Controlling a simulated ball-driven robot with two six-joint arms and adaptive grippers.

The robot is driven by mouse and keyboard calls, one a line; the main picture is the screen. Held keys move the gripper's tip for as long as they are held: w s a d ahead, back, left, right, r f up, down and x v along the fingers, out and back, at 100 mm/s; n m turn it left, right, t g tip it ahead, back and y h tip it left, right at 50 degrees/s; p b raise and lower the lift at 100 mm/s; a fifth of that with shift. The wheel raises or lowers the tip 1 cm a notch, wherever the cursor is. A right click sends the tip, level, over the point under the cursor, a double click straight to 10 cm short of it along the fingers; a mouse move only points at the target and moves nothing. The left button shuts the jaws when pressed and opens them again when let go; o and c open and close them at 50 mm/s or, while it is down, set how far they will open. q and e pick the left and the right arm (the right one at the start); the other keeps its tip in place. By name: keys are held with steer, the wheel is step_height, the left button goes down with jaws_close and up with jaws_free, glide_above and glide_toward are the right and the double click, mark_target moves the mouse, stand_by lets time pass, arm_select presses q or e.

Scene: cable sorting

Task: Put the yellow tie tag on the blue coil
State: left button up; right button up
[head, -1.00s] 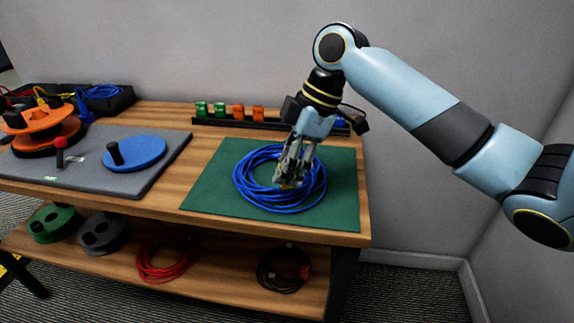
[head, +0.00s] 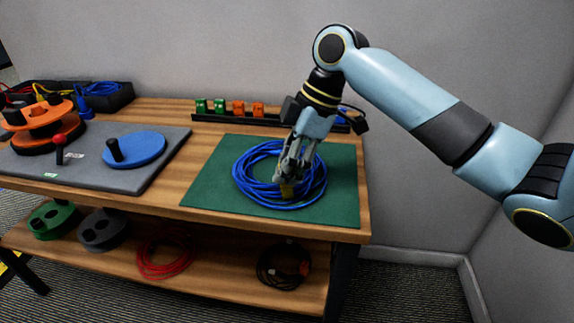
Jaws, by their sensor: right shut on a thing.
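The blue coil (head: 249,171) lies flat on the green mat (head: 215,190) on the right half of the bench. My right gripper (head: 287,186) points down over the front middle of the coil, shut on the yellow tie tag (head: 287,191). Only a small part of the tag shows below the fingers. It is at the coil's front strands, but I cannot tell whether it touches them. My left gripper is not in view.
A black rack (head: 222,119) with green and orange clips stands behind the mat. A grey board (head: 140,177) with a blue disc (head: 135,149) and orange reels (head: 40,125) is on the left. A lower shelf (head: 215,280) holds reels, a red coil (head: 165,258) and a black coil (head: 284,266).

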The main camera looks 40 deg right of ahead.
steer(key=o, duration=0.8)
